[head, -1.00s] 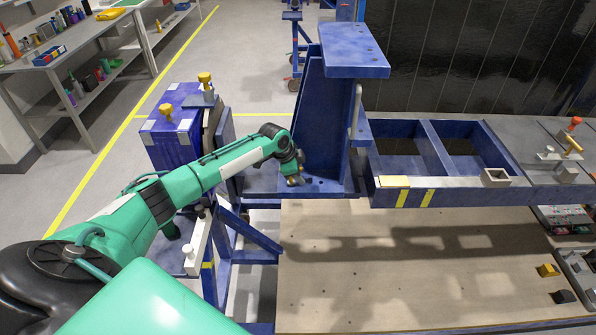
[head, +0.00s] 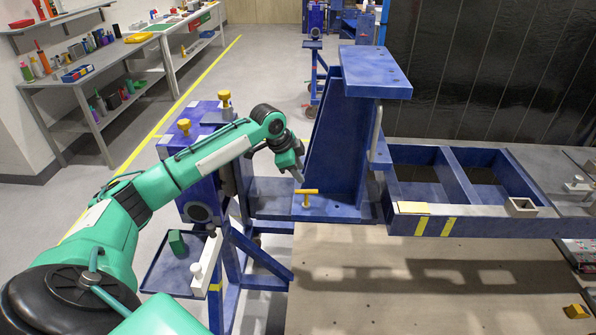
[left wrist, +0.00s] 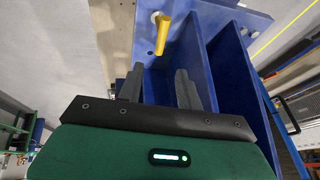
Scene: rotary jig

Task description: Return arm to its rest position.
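My left arm, green and black, reaches in from the left in the head view. Its left gripper (head: 298,174) points down just above a yellow T-handle pin (head: 307,193) that stands on the blue jig's base plate (head: 340,213). In the left wrist view the two grey fingers (left wrist: 158,92) stand apart with nothing between them. The yellow handle (left wrist: 163,36) shows beyond the fingertips, apart from them. My right gripper is in neither view.
A tall blue upright (head: 345,130) stands close to the right of the gripper. A blue block with yellow knobs (head: 185,128) is behind the arm. Blue open bays (head: 465,220) extend right. A shelf bench (head: 110,80) stands far left, with clear floor between.

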